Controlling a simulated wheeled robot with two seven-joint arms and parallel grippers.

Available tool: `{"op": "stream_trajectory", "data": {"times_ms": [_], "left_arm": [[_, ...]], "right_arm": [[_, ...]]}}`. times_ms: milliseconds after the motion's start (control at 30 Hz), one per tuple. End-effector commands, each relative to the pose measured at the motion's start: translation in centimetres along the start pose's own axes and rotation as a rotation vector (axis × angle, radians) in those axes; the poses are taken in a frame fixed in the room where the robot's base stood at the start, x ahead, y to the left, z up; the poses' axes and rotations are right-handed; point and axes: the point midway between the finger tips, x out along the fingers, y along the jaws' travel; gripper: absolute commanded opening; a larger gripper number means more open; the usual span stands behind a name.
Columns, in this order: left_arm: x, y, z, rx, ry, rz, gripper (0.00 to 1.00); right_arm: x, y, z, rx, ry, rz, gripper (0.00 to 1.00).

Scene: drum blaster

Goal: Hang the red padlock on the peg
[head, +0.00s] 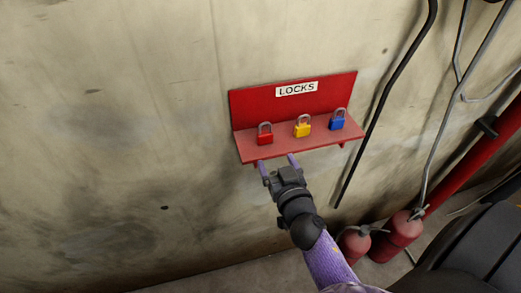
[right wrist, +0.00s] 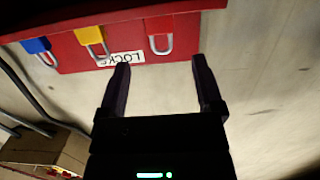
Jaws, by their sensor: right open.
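The red padlock (head: 265,138) stands at the left end of a red shelf (head: 335,88) on the wall, shackle up. In the right wrist view the scene is turned over, and the red padlock (right wrist: 160,25) shows beyond the fingertips, roughly between them. My right gripper (head: 276,161) is open and empty, at the shelf's front edge, a little below and right of the red padlock. Its two fingers (right wrist: 160,62) are spread apart and do not touch the padlock. No peg can be made out. My left gripper is not in view.
A yellow padlock (head: 303,129) and a blue padlock (head: 337,122) stand right of the red one. A white LOCKS label (head: 296,89) is on the shelf's back panel. Dark pipes and fire extinguishers (head: 397,237) are at the right. The wall (head: 110,120) left of the shelf is bare.

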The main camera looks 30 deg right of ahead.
Motion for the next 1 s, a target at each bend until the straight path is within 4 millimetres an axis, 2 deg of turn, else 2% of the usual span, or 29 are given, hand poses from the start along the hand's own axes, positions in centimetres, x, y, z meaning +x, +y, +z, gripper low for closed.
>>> {"op": "stream_trajectory", "data": {"times_ms": [300, 500, 700, 967, 1000], "left_arm": [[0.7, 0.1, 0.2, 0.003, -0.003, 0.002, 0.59], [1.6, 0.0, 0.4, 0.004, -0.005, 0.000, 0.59], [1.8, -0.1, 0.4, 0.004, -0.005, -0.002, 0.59], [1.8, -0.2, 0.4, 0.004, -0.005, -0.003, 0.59], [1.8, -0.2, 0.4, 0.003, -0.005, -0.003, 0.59]], "right_arm": [[5.3, 0.0, 0.2, -0.003, 0.000, -0.001, 0.85], [8.0, 0.0, 0.3, -0.001, -0.001, 0.000, 0.85], [9.2, 0.0, 0.2, 0.000, -0.002, 0.000, 0.85], [9.2, 0.0, 0.1, 0.000, -0.003, 0.000, 0.85], [9.2, 0.0, 0.1, 0.000, -0.002, 0.000, 0.77]]}}
